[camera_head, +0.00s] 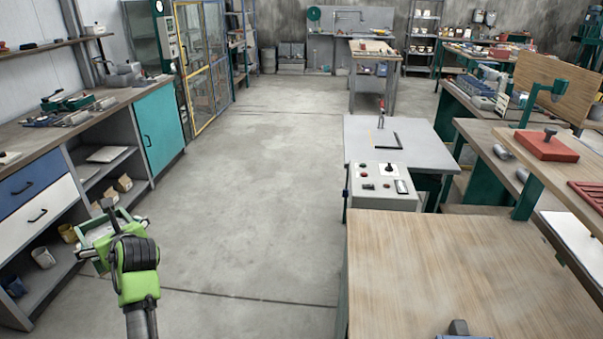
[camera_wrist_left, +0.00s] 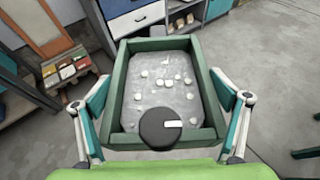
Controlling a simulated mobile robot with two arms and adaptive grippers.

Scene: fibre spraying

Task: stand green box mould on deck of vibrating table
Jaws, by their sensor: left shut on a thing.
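The green box mould (camera_head: 97,231) is at the lower left of the head view, in my left gripper (camera_head: 112,238), above the floor beside the left-hand bench. In the left wrist view the mould (camera_wrist_left: 122,92) is a green open frame with a grey inside dotted with several white round spots. The left gripper's fingers (camera_wrist_left: 163,108) are on both of its sides, and a black round part covers its near edge. The vibrating table's grey deck (camera_head: 408,155) is right of centre, well away from the mould. My right gripper is not in view.
A black L-shaped stop (camera_head: 388,141) and a red-handled clamp (camera_head: 381,112) are on the deck. A control panel (camera_head: 383,185) stands at its near side. A wooden bench (camera_head: 440,260) fills the near right. The middle floor (camera_head: 260,180) is clear.

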